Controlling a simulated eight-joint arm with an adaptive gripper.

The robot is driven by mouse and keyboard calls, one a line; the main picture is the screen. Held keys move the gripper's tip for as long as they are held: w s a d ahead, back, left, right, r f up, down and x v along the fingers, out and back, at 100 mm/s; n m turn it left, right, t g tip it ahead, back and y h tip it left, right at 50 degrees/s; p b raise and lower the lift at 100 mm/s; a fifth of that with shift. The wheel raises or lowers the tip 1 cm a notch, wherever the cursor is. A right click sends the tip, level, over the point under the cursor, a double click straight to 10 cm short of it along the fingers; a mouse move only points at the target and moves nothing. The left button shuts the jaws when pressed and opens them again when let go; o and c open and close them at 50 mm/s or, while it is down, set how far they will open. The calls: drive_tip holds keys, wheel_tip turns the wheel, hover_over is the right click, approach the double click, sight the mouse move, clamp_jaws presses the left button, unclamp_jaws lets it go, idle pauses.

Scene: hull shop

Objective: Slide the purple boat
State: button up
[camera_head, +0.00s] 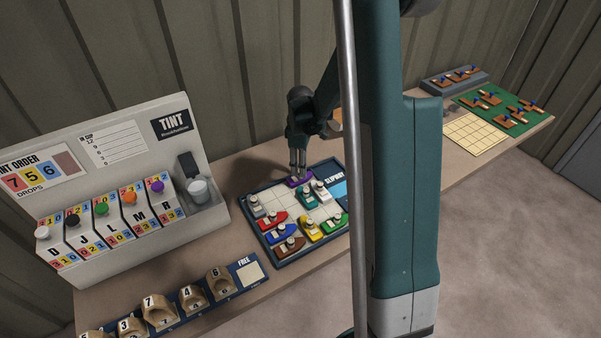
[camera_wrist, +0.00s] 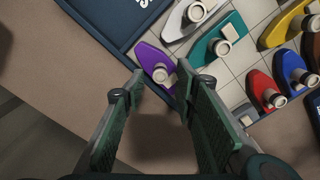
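The purple boat (camera_wrist: 150,57) lies along the edge of the boat tray's grid, beside a white boat (camera_wrist: 190,14) and a teal boat (camera_wrist: 220,42). It also shows in the head view (camera_head: 294,182) at the tray's far edge, partly covered by my gripper (camera_head: 298,170). In the wrist view, my gripper (camera_wrist: 160,73) has its fingers apart. The boat's light funnel (camera_wrist: 166,77) shows between the fingertips. I cannot tell whether the fingers touch the boat. Nothing is held.
The dark-rimmed slipway tray (camera_head: 290,262) also holds red, yellow, green, blue, brown and grey boats, with some bare grid squares. A tint dispenser (camera_head: 120,150) stands at left. Wooden numbered blocks (camera_head: 160,310) stand in front. A green board (camera_head: 505,108) lies at far right.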

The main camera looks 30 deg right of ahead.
drive_tip(key=shift+f, duration=1.65)
drive_tip(key=shift+c, duration=0.2)
drive_tip(key=shift+a, duration=0.1)
clamp_jaws()
